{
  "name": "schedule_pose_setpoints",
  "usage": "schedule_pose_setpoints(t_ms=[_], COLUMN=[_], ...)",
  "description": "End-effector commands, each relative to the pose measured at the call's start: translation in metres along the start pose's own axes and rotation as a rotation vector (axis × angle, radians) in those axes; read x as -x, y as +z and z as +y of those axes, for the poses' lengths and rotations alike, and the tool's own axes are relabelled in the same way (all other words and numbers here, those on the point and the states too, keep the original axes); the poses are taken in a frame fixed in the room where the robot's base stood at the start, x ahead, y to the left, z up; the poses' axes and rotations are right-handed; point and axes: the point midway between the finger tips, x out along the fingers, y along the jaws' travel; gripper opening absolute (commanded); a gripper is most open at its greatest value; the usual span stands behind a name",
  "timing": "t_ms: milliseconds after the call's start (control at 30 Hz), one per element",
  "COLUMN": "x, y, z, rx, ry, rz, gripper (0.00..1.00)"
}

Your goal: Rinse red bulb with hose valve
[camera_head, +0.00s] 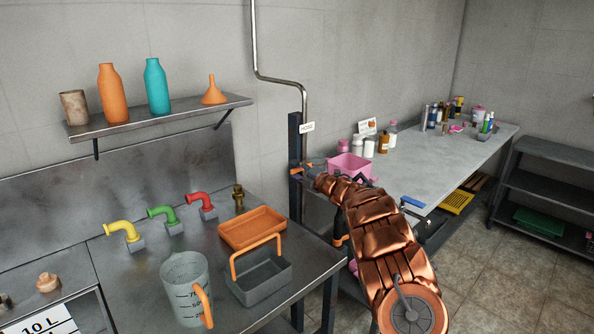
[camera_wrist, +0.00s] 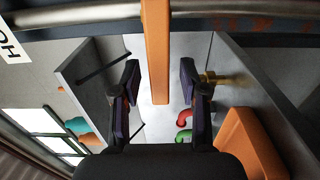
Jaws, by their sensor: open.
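My gripper (camera_head: 311,170) is at the end of my copper arm, beside the wall post under the hose sign (camera_head: 307,127). In the wrist view its fingers (camera_wrist: 160,75) are apart, one on each side of an orange bar (camera_wrist: 155,45), which looks like the hose valve's handle. I cannot tell whether either finger touches it. In the head view the orange handle (camera_head: 297,174) shows small, partly covered by my gripper. I cannot make out a red bulb; the clear red thing is a pipe elbow (camera_head: 201,200) on the steel counter.
Yellow (camera_head: 122,229) and green (camera_head: 163,213) elbows stand near the red one. An orange tray (camera_head: 252,226), a grey basket (camera_head: 258,279) and a measuring jug (camera_head: 186,285) crowd the counter. A pink bin (camera_head: 349,165) stands on the right bench, just beyond my arm.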

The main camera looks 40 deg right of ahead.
Motion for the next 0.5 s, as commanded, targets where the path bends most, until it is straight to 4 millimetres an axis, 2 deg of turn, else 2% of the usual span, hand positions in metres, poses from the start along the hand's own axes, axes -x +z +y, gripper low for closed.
schedule_pose_setpoints(t_ms=[267,500], x=[-0.0002,-0.0001], y=[0.0002,0.0001], z=[-0.0001,-0.0002], rx=[0.000,0.000], ry=[0.000,-0.001], rz=[0.000,0.000], gripper=[0.43,0.18])
